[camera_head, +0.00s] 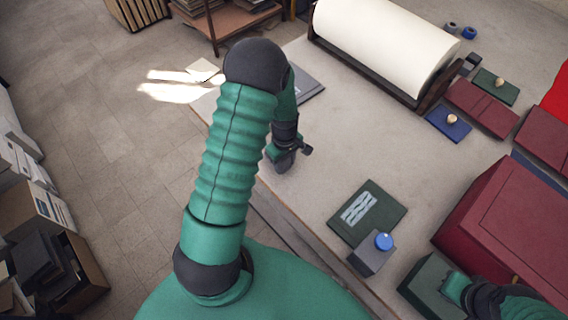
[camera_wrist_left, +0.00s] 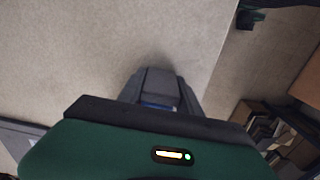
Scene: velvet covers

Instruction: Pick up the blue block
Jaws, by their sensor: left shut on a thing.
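My left gripper (camera_head: 287,160) is over the left part of the pale table, near its edge. Its dark fingers also show in the left wrist view (camera_wrist_left: 156,86), close together. A small strip of blue, the blue block (camera_wrist_left: 160,106), shows between them; the rest is hidden by the fingers and the gripper body. In the head view the block is hidden behind the gripper. I cannot tell whether it touches the table. My right gripper (camera_head: 462,288) is at the lower right by a dark green box, its fingers not clear.
A large white roll (camera_head: 385,45) lies in a dark stand at the back. A grey block with a blue knob (camera_head: 384,241) stands by a dark green patterned cover (camera_head: 366,213). A big red box (camera_head: 508,218) is at right. The table's middle is clear.

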